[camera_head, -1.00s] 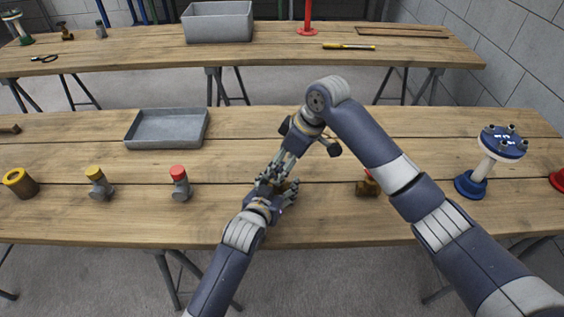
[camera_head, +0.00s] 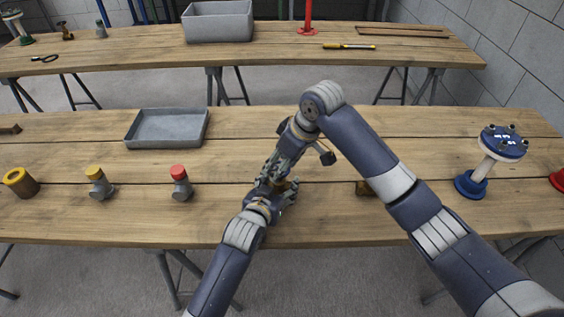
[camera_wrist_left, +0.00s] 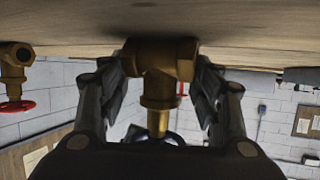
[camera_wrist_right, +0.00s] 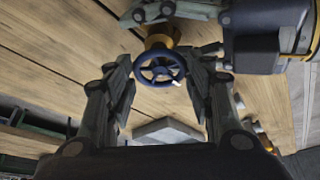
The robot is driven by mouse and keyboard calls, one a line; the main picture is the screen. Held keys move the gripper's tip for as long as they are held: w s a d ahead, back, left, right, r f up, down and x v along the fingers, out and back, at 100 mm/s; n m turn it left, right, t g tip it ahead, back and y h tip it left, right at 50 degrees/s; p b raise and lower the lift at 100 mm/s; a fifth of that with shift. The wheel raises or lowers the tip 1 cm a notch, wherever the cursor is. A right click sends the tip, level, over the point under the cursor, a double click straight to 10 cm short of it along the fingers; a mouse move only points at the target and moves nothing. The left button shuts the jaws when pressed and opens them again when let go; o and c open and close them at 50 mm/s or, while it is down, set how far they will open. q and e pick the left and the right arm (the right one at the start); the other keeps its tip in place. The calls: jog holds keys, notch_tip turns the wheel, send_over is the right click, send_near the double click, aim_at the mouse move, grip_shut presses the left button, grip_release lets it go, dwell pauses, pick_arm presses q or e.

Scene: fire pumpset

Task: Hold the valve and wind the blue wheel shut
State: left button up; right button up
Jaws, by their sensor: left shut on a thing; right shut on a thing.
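The brass valve (camera_wrist_left: 160,65) is gripped between the two fingers of my left gripper (camera_wrist_left: 163,95), low at the table top. In the head view my left gripper (camera_head: 270,200) hides most of it. The blue wheel (camera_wrist_right: 160,68) on the valve's stem shows in the right wrist view, between the fingers of my right gripper (camera_wrist_right: 160,90), which is shut on it. Brass (camera_wrist_right: 160,38) shows behind the wheel. In the head view my right gripper (camera_head: 278,172) comes down onto the wheel from above and hides it. The two grippers are close together.
A brass fitting (camera_head: 364,188) stands to the right, partly behind my right arm. A grey tray (camera_head: 167,128) is at the back left. A red-topped fitting (camera_head: 180,182) and a yellow-topped one (camera_head: 98,182) stand left. A blue-flanged pipe piece (camera_head: 487,165) stands right.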

pick_arm(q)
jog(key=shift+r, duration=0.15)
pick_arm(e)
jog(key=shift+m, duration=0.4)
jog(key=o, duration=1.1)
jog(key=shift+c, duration=0.2)
pick_arm(q)
jog(key=o, duration=1.6)
jog(key=shift+o, duration=0.2)
pick_arm(e)
jog(key=v, duration=1.2)
pick_arm(q)
jog(key=shift+s, duration=0.1)
pick_arm(e)
jog(key=shift+s, duration=0.1)
